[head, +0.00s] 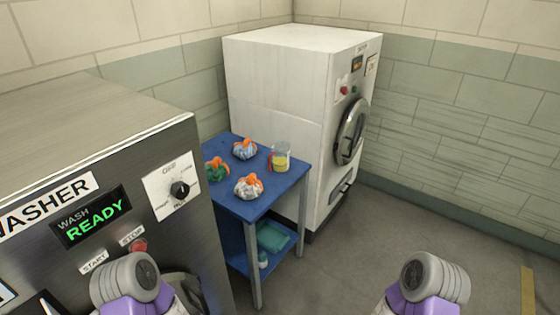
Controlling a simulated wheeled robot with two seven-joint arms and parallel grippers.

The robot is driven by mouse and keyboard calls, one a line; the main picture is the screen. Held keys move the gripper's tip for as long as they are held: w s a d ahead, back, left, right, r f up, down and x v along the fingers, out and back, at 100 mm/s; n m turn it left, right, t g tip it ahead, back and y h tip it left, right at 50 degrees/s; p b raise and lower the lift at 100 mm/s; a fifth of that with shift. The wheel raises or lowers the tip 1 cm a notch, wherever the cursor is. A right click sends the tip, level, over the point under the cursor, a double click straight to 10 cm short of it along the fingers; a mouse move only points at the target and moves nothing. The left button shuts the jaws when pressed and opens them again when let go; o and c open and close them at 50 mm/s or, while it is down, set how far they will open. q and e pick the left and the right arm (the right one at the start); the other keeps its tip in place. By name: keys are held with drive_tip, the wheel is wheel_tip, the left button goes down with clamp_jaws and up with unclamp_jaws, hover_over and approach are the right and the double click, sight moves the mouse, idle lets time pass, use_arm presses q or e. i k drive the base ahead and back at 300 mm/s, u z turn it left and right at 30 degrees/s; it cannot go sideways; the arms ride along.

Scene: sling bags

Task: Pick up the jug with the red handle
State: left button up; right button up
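A clear jug (281,158) with yellow in its lower part stands upright on the blue table (244,208), near its back right corner. A small reddish-orange strip shows at the jug's left side. It may be the handle, but it is too small to tell. Nothing is touching the jug from my side. Neither of my grippers shows. Only purple and grey links of my two arms are at the bottom edge, well short of the table.
Three tied bags with orange tops, a grey-blue one (245,149), a green one (216,170) and a whitish one (248,186), sit left of the jug. A steel washer (150,130) blocks the left front. A white machine (275,85) stands behind. Floor at right is clear.

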sight(281, 152)
drive_tip(key=z, duration=0.5)
drive_tip(key=k, duration=1.15)
drive_tip(key=z, duration=1)
drive_tip(key=i, duration=3.8)
drive_tip(key=u, duration=1.7)
drive_tip(key=i, duration=1.05)
drive_tip(key=u, duration=1)
